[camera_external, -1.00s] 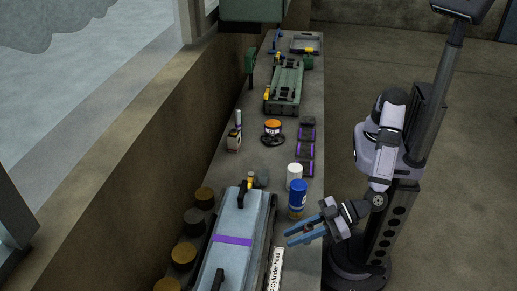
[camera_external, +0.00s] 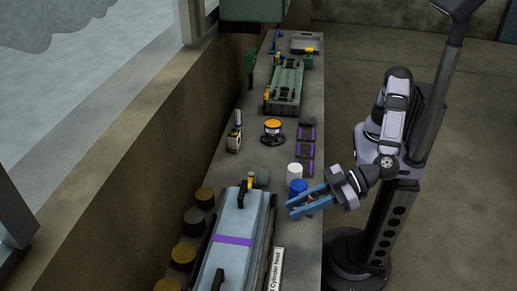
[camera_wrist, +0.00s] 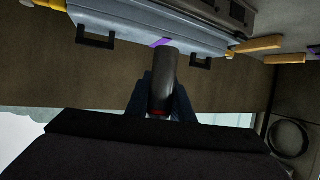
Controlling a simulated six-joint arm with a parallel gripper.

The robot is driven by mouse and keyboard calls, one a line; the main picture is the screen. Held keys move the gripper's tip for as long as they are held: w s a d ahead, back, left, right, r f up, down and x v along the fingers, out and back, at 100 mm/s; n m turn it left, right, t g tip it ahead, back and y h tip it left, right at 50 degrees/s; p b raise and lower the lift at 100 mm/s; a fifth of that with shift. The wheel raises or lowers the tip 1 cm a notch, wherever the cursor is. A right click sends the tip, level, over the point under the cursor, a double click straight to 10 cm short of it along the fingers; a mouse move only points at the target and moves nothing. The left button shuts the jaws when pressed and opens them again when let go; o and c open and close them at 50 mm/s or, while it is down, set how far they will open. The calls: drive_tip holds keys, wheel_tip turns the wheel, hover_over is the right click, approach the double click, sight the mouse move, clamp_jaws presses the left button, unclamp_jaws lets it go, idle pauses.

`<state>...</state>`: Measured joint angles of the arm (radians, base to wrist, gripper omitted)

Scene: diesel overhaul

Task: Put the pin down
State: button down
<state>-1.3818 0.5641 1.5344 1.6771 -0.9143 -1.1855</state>
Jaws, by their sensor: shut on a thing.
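My gripper (camera_external: 300,203), with blue fingers, is at the bench's right edge, beside the light blue cylinder head (camera_external: 240,225). In the wrist view my gripper (camera_wrist: 163,82) is shut on the pin (camera_wrist: 162,75), a dark grey cylinder with a red band at its near end. The pin reaches out past the fingertips. In the external view it is mostly hidden between the fingers. The cylinder head, with a purple band and black handles, also shows at the top of the wrist view (camera_wrist: 190,28).
A blue can (camera_external: 297,187) stands just behind my fingers, partly hidden by them, with a white can (camera_external: 294,170) beyond it. Dark purple-edged trays (camera_external: 306,150) and an orange-topped round part (camera_external: 272,127) stand farther back. Bare bench (camera_external: 265,165) lies between them.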

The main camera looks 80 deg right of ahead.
drive_tip(key=w+d+m+g+h, duration=0.1)
drive_tip(key=w+d+m+h, duration=0.4)
drive_tip(key=d, duration=0.5)
drive_tip(key=w+d+m+h+b, duration=0.1)
drive_tip(key=w+d+m+h, duration=0.2)
drive_tip(key=w+d, duration=0.6)
drive_tip(key=w+d+m+g+h, duration=0.1)
drive_tip(key=w+d+m+h, duration=0.35)
drive_tip(key=d, duration=0.75)
drive_tip(key=s+d+m+g+h, duration=0.3)
drive_tip(key=d+m+g+h, duration=0.35)
drive_tip(key=d, duration=1.35)
drive_tip(key=shift+g+y, duration=0.25)
drive_tip(key=shift+y, duration=0.25)
drive_tip(key=shift+w+a+f+p, duration=0.1)
drive_tip(key=shift+w+f+p, duration=0.05)
drive_tip(key=shift+f, duration=5.25)
drive_tip(key=shift+w+a+f+p, duration=0.1)
drive_tip(key=shift+f+p, duration=0.05)
drive_tip(key=shift+f, duration=5.2)
drive_tip(key=shift+f, duration=0.15)
drive_tip(key=c, duration=1.5)
unclamp_jaws()
drive_tip(key=shift+c, duration=0.2)
